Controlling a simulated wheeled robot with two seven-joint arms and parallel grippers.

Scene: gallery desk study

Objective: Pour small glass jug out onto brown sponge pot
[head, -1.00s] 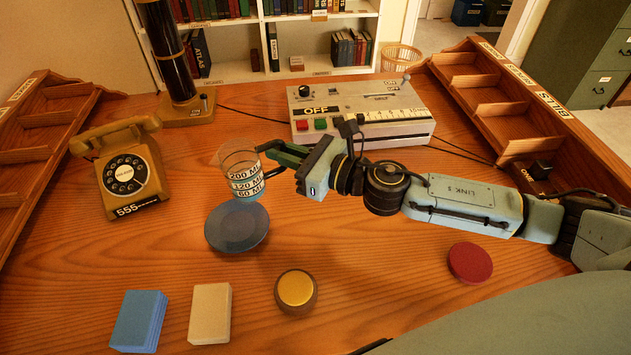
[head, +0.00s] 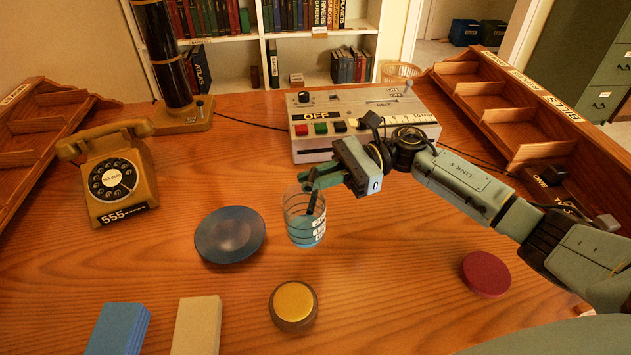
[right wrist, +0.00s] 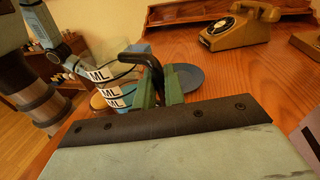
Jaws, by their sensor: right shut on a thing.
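The small glass jug (head: 305,228) is clear, with white labels and some blue liquid low inside. My right gripper (head: 315,182) is shut on the jug's dark handle and holds it about upright, right of the blue plate. The jug (right wrist: 108,82) and the gripper (right wrist: 160,85) also show in the right wrist view. The brown sponge pot (head: 293,306), round with a yellow top, stands on the desk just in front of the jug in the head view. I cannot tell exactly how high the jug is above the desk.
A blue plate (head: 229,236) lies left of the jug. A telephone (head: 118,180) stands further left and a grey switch box (head: 330,112) behind. Blue (head: 117,328) and cream (head: 197,326) blocks lie front left. A red disc (head: 486,274) lies right, with bare desk between.

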